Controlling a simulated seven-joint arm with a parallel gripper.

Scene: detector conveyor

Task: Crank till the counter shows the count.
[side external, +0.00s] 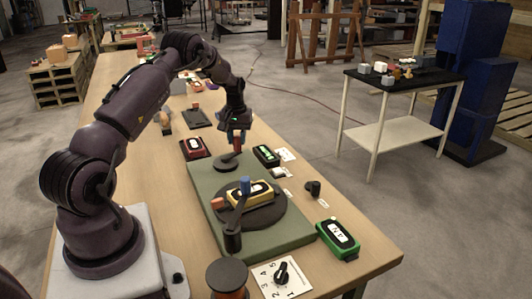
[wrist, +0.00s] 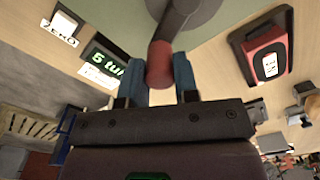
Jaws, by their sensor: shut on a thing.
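My gripper (side external: 238,134) is shut on the red crank handle (wrist: 160,65), with one blue finger on each side of it in the wrist view. The dark crank arm (wrist: 166,27) runs from the handle to a round hub (side external: 227,162) on the green base (side external: 206,186). A dark box with a green lit display (side external: 266,155) stands beside the base. In the wrist view its display (wrist: 104,62) seems to begin "6 tu", the rest being hard to read. A white card near it reads "ZERO" (wrist: 62,28).
A dark turntable (side external: 272,224) on the base carries a yellow detector (side external: 250,196) and a blue peg (side external: 245,184). A red-cased device (side external: 194,147) lies left of the crank. A green-cased device (side external: 338,240) and a numbered dial card (side external: 283,278) lie near the front.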

